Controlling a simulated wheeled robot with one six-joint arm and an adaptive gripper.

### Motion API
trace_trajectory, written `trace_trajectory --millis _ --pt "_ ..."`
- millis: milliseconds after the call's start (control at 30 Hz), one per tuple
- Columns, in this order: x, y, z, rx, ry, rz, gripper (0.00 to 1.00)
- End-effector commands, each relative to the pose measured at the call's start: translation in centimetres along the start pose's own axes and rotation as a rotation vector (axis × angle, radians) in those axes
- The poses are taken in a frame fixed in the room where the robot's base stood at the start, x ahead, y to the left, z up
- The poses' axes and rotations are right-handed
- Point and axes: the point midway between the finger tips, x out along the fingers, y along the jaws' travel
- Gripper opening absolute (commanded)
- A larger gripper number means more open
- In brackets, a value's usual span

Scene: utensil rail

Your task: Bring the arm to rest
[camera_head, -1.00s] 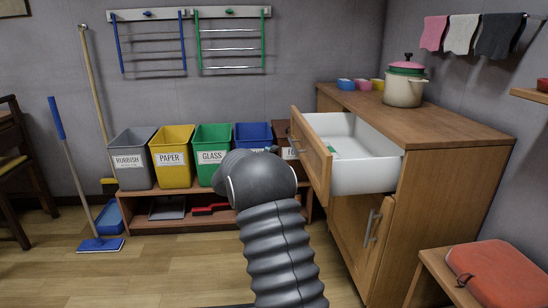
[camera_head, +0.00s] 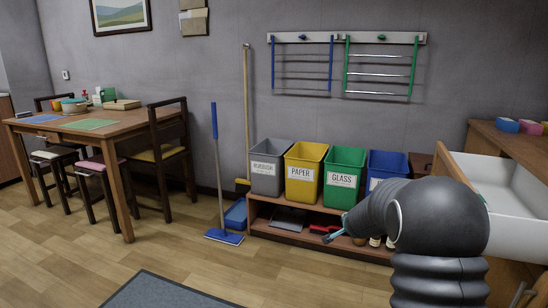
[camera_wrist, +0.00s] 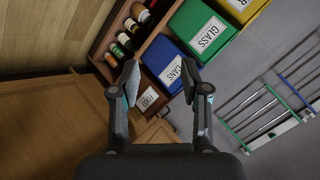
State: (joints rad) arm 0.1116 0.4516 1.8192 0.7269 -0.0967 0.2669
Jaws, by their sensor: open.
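My arm (camera_head: 440,228) stands folded in the right foreground of the head view, in front of the bins and the open drawer. My gripper (camera_wrist: 160,80) is open in the wrist view, its two fingers apart with nothing between them. A fingertip also pokes out left of my arm in the head view; the rest of the gripper is hidden there. The wrist view looks past the fingers toward the cans bin (camera_wrist: 177,68), the glass bin (camera_wrist: 205,32) and the food bin (camera_wrist: 152,102).
The white drawer (camera_head: 508,192) stands pulled out at the right, close beside my arm. The bin shelf (camera_head: 285,237) runs along the wall below two racks (camera_head: 345,38). A dining table (camera_head: 75,128) with chairs stands at the left.

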Motion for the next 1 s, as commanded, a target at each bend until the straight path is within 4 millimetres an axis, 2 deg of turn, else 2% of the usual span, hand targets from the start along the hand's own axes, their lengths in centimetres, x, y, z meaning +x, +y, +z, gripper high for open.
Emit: trace_trajectory --millis 33,200,400,700,900,1000 --pt "-2.6 0.1 1.7 -0.083 -0.083 0.009 0.46" --pt "-10.6 2.2 6.8 -0.344 -0.327 0.050 0.46" --pt "-20.2 6.1 10.4 -0.601 -0.529 0.104 0.46" --pt "-32.7 12.8 12.4 -0.887 -0.687 0.190 0.46" --pt "-38.9 16.3 12.6 -1.004 -0.684 0.219 0.46" --pt "-41.0 17.1 12.3 -1.041 -0.637 0.205 0.46"
